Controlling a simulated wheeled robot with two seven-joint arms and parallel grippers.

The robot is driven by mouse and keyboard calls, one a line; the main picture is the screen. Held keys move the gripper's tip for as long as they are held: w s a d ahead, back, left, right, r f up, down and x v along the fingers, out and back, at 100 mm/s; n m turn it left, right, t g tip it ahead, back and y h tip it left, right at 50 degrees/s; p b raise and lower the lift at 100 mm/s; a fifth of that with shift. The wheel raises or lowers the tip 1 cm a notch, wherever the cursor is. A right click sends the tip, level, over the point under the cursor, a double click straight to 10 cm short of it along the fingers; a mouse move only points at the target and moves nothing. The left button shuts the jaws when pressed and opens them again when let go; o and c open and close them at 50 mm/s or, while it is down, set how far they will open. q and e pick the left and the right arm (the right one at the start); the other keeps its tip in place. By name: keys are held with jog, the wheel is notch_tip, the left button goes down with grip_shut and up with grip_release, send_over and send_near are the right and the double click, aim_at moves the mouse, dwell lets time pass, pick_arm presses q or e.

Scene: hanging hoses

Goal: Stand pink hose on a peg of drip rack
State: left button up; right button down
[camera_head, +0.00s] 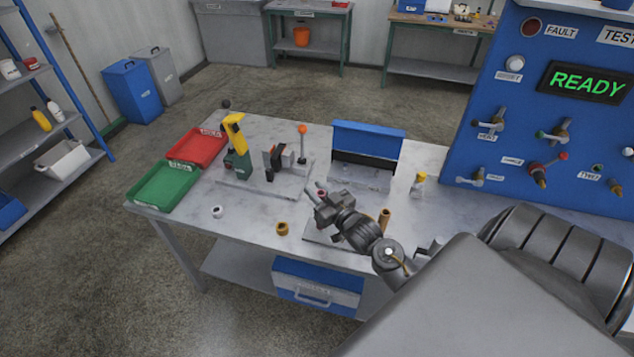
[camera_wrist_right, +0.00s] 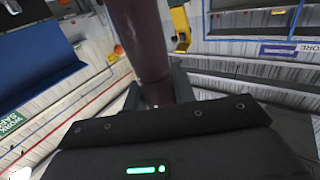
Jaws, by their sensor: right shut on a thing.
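My right gripper (camera_head: 319,196) is over the front middle of the bench, shut on the pink hose. In the right wrist view the hose (camera_wrist_right: 143,45) is a dark, purplish-pink tube between the fingers, running up out of the frame. In the head view only a small pinkish bit of it (camera_head: 321,193) shows at the fingertips. A flat grey base (camera_head: 314,237), which looks like the drip rack, lies under the gripper and is mostly hidden by it. An orange-brown upright tube (camera_head: 384,217) stands just right of the gripper. No bare peg can be made out. My left gripper is out of view.
A brown ring (camera_head: 282,229) and a white ring (camera_head: 217,211) lie at the bench front. Green (camera_head: 165,187) and red (camera_head: 198,146) trays are left. A yellow-and-green tool (camera_head: 236,147) and a blue-backed stand (camera_head: 367,140) stand behind; a blue test panel (camera_head: 560,110) is right.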

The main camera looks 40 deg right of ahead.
jog(key=shift+f+b, duration=0.6)
jog(key=shift+f, duration=0.4)
jog(key=c, duration=1.1)
grip_release()
jog(key=shift+o, duration=0.2)
jog(key=s+b, duration=0.3)
jog(key=s, duration=0.7)
jog(key=shift+s+a, duration=0.15)
jog(key=shift+s, duration=0.25)
